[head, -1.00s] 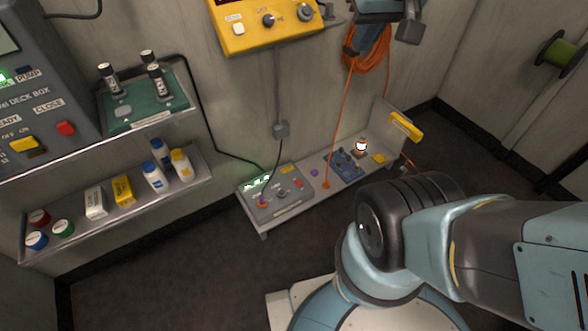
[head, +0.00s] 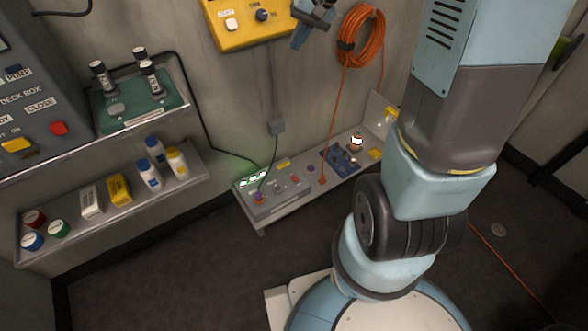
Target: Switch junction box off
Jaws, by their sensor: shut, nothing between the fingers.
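My gripper (head: 300,36) shows at the top edge of the head view, beside the right end of a yellow control box (head: 245,27) on the wall. It is shut and holds nothing; the arm between it and my shoulder leaves the frame above. No label reading junction box is legible. A grey device (head: 273,197) with a lit green display, knobs and plugged cables sits on the low shelf. My gripper is well above both. The switch positions are too small to tell.
The low shelf (head: 262,228) also bears a blue circuit board (head: 340,161) and a small lamp (head: 356,141). An orange cable coil (head: 361,40) hangs on the wall, with a strand down to the shelf. Shelves at left hold bottles (head: 150,174) and boxes.

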